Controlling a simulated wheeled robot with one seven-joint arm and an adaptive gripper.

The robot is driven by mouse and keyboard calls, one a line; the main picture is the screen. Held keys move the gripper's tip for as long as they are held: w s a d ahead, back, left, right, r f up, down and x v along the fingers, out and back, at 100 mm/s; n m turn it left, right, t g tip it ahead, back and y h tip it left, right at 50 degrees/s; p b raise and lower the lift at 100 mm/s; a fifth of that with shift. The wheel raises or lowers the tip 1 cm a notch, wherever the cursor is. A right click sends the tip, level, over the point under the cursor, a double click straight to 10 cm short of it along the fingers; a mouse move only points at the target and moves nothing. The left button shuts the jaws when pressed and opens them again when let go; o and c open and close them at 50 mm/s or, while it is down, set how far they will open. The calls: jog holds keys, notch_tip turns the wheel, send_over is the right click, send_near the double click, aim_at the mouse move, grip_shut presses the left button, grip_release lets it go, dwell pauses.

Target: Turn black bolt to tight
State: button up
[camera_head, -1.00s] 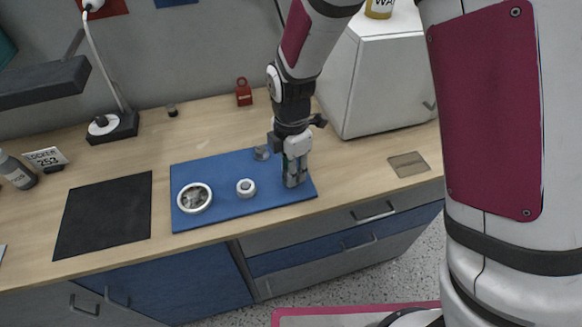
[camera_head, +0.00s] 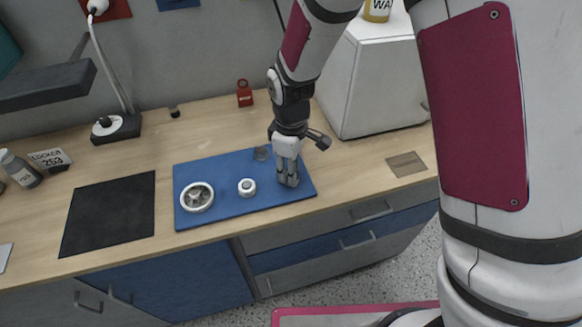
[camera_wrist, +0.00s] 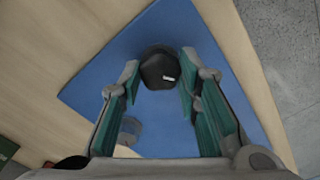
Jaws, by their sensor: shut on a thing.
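My gripper (camera_head: 288,181) points straight down over the right end of the blue mat (camera_head: 222,166). In the wrist view, the black bolt (camera_wrist: 158,66) shows as a dark rounded head with a small white mark, between the green-padded fingers of my gripper (camera_wrist: 160,82). The fingers are shut on it. The blue mat lies beneath it in the wrist view (camera_wrist: 150,25). In the head view the bolt is hidden behind my fingers, and how tight it sits cannot be told.
On the mat are a round dish (camera_head: 197,197), a small white round part (camera_head: 247,187) and a grey part (camera_head: 262,153) close to my gripper. A white box (camera_head: 380,85) stands behind right. A black square mat (camera_head: 108,215) lies left.

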jog(key=m+p, duration=0.1)
jog(key=m, duration=0.5)
jog(key=m+p, duration=0.2)
jog(key=m, duration=0.4)
jog(key=shift+r+m, duration=0.1)
jog(key=shift+m, duration=0.3)
jog(key=m+p, duration=0.2)
jog(key=m, duration=0.4)
jog(key=m+p, duration=0.1)
jog(key=m, duration=0.5)
jog(key=shift+m, duration=0.3)
jog(key=o, duration=1.1)
jog(key=shift+o, duration=0.2)
notch_tip(320, 180, up, 12)
